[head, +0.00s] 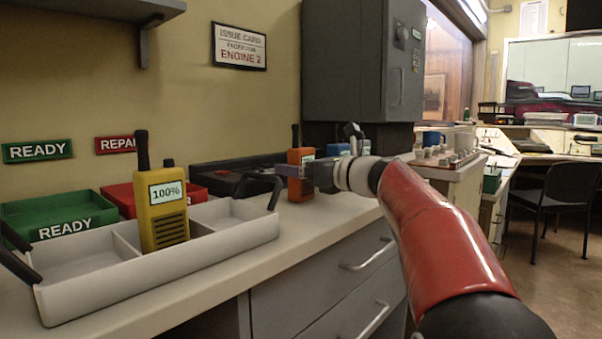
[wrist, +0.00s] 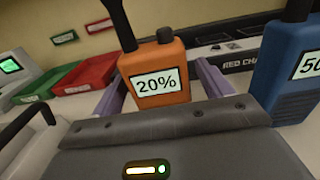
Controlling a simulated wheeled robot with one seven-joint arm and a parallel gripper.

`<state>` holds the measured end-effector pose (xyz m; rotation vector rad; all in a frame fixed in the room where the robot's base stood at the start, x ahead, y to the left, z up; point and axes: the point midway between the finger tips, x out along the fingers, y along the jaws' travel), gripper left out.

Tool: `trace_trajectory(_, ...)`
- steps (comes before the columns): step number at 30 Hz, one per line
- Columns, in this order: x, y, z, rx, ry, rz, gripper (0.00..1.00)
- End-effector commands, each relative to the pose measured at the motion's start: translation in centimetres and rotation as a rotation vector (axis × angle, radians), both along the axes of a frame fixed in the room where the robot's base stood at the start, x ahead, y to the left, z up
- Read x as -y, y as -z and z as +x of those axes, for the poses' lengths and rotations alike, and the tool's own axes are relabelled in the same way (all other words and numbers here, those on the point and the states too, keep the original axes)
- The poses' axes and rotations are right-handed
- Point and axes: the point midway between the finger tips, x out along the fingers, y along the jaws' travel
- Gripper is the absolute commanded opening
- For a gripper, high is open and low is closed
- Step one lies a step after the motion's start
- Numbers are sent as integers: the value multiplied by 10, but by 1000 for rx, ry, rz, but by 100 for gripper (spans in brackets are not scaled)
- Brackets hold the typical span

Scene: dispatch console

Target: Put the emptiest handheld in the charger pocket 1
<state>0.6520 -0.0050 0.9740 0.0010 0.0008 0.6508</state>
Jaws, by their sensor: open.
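An orange handheld (head: 300,174) stands upright on the counter; in the wrist view its screen reads 20% (wrist: 155,82). My gripper (head: 293,172) is open at the orange handheld, with a finger on each side of it in the wrist view (wrist: 160,88). A yellow handheld (head: 167,215) reading 100% stands in the grey carrier. A blue handheld (wrist: 290,72) stands right of the orange one, its reading cut off after 50. A black charger (wrist: 235,48) lettered RED CHA stands behind; its pocket numbers cannot be read.
The grey divided carrier (head: 258,230) with black handles stands at the front left. Green READY (head: 68,215) and red (head: 121,197) trays lie behind it. A grey wall cabinet (head: 345,62) hangs above the charger. The counter's front strip (head: 318,228) is clear.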

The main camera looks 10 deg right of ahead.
Motion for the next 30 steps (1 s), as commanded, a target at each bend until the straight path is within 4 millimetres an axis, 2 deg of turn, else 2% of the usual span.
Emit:
trace_trajectory(6,0,0,1,1,1,-1,78)
trace_trajectory(20,0,-1,0,2,1,-1,18)
trace_trajectory(30,0,-8,0,3,0,-1,17)
